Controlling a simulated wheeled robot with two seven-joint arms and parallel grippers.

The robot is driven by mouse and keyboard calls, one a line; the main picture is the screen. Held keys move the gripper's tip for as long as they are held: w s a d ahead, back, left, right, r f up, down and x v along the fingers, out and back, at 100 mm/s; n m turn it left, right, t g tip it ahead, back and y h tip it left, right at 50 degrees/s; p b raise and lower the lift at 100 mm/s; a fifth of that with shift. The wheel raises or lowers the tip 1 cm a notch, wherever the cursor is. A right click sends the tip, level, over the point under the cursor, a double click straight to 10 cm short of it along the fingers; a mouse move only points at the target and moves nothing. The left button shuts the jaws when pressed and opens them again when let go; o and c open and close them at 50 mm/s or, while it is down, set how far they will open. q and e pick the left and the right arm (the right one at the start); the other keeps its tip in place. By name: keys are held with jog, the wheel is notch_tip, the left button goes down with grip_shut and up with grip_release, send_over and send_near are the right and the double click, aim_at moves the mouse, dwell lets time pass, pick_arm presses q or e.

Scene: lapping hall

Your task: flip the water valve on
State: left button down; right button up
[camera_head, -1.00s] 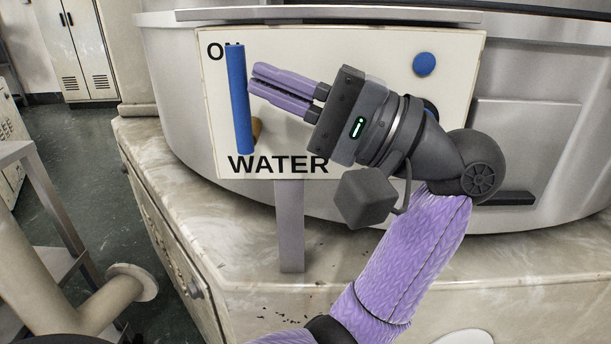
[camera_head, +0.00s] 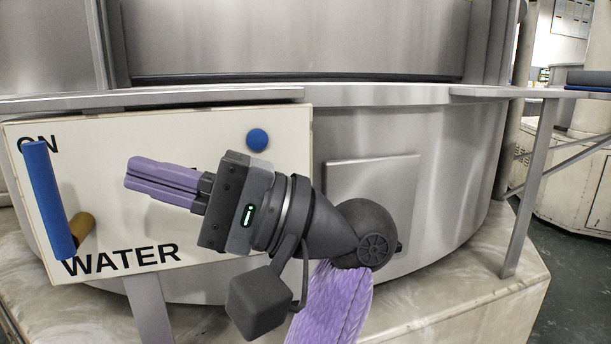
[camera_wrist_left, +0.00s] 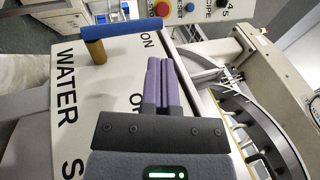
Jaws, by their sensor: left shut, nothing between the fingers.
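A white panel (camera_head: 110,140) carries the black words ON and WATER. The valve's blue bar handle (camera_head: 50,200) stands nearly upright at its left side, its top end by the word ON and its bottom end by WATER. A brass stem (camera_head: 82,229) shows behind it. In the left wrist view the handle (camera_wrist_left: 125,30) and brass stem (camera_wrist_left: 96,50) lie beyond my fingers, left of them. My left gripper (camera_head: 130,175) is shut and empty in front of the panel, to the right of the handle and apart from it. My right gripper is not in view.
A round blue knob (camera_head: 257,139) sits at the panel's upper right. A large steel tub (camera_head: 440,150) stands behind on a stone-like base (camera_head: 470,300). In the left wrist view, a control box with a red button (camera_wrist_left: 162,9) and a ring-shaped machine part (camera_wrist_left: 265,135) show.

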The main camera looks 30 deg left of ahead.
pick_arm(q)
jog(key=w+d+p, duration=0.2)
jog(key=w+d, duration=0.3)
jog(key=d, duration=0.2)
jog(key=shift+w, duration=0.15)
jog(key=shift+r, duration=0.1)
